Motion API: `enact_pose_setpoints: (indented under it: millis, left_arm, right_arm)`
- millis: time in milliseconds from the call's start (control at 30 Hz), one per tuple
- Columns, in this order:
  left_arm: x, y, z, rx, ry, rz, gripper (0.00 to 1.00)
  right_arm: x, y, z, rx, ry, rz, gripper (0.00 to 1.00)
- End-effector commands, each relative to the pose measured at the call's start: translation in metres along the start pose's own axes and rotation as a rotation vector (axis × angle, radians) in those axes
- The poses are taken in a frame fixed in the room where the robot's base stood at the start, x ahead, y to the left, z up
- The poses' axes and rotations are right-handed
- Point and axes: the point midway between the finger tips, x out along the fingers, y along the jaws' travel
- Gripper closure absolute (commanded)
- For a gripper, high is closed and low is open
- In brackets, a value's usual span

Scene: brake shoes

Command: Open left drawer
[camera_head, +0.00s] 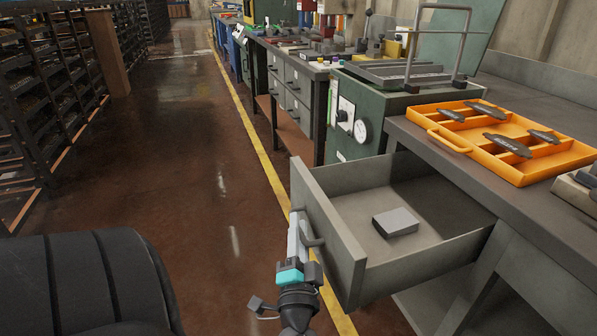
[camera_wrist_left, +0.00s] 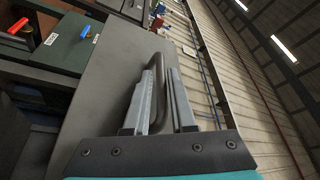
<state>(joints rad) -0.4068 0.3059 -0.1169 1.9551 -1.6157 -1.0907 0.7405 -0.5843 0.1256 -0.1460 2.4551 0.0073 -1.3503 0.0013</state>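The grey drawer (camera_head: 352,255) is pulled well out from under the workbench at the right. Its inside shows, with a small grey box lying in it. The drawer's bar handle (camera_head: 313,236) is on its front panel, which also fills the middle of the left wrist view (camera_wrist_left: 105,85). My left gripper (camera_head: 296,225) is at the handle, in front of the panel. In the left wrist view its two fingers (camera_wrist_left: 160,85) lie on either side of the handle (camera_wrist_left: 162,105) and look closed on it. My right gripper is not in view.
An orange tray (camera_head: 436,124) with several dark brake shoes stands on the workbench (camera_head: 550,215) above the drawer. A green machine with a gauge (camera_head: 361,131) stands beyond it. Dark racks (camera_head: 50,90) line the left. The floor (camera_head: 190,170) between is clear.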

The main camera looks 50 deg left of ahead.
Motion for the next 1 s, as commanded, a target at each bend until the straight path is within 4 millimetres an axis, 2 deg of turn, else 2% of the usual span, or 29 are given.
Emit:
enact_pose_setpoints:
  millis: [33,167,400,533,667,767,1000]
  left_arm:
    - [0.000,0.000,0.000,0.000,0.000,0.000,0.69]
    - [0.000,-0.001,0.000,0.000,-0.001,-0.002,0.55]
    - [0.000,-0.001,0.000,-0.001,-0.002,-0.003,0.55]
    - [-0.008,-0.001,0.001,0.001,-0.003,-0.002,0.55]
    - [-0.030,-0.001,0.001,-0.001,-0.005,0.002,0.55]
    - [-0.053,-0.001,0.001,0.000,-0.005,0.003,0.55]
    - [-0.110,-0.001,0.000,0.001,-0.003,0.002,0.55]
  right_arm:
    - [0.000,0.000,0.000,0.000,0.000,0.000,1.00]
    - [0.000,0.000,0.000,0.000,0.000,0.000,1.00]
    - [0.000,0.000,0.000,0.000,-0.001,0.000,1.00]
    - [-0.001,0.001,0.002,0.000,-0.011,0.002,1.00]
    - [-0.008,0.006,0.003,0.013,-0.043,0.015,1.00]
    - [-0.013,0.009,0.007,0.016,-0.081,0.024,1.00]
    - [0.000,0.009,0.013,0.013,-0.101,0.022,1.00]
